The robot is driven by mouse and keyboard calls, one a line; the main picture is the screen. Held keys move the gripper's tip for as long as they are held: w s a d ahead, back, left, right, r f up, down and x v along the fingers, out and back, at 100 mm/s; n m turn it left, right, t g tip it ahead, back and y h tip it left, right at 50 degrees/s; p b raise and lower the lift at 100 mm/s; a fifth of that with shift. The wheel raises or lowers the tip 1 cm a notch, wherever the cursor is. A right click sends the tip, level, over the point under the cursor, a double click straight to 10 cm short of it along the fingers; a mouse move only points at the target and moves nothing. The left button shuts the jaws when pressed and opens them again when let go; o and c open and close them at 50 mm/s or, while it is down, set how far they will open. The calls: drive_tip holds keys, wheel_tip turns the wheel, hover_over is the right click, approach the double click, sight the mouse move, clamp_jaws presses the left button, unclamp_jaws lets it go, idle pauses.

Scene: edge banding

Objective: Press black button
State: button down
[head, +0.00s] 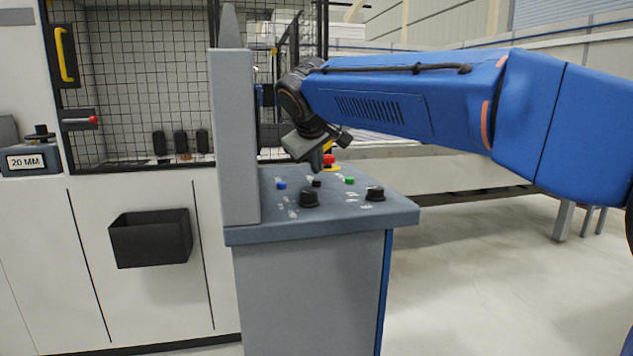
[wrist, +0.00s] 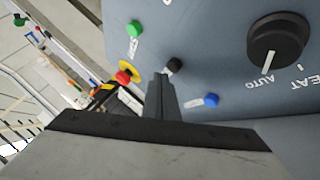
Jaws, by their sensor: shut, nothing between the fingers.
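The black button (head: 317,183) is a small dark cap on the sloped grey control panel (head: 270,222), between a blue button (head: 281,185) and a green button (head: 349,180). In the wrist view the black button (wrist: 174,66) shows just beyond the fingertips. My gripper (head: 316,168) is shut and empty, pointing down just above the black button in the head view. The closed fingers (wrist: 161,92) are close beside the button in the wrist view. I cannot tell whether they touch it.
Two black knobs (head: 309,198) (head: 375,193) stand on the near part of the panel. A red emergency stop (head: 328,159) on a yellow base is at its back. A tall grey post (head: 234,140) rises at the panel's left. Open floor (head: 490,280) lies to the right.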

drive_tip(key=shift+f, duration=0.9)
idle(0.9)
drive_tip(key=shift+r, duration=0.15)
idle(0.3)
drive_tip(key=shift+r, duration=0.75)
wheel_tip(320, 180, up, 5)
idle(0.6)
idle(0.5)
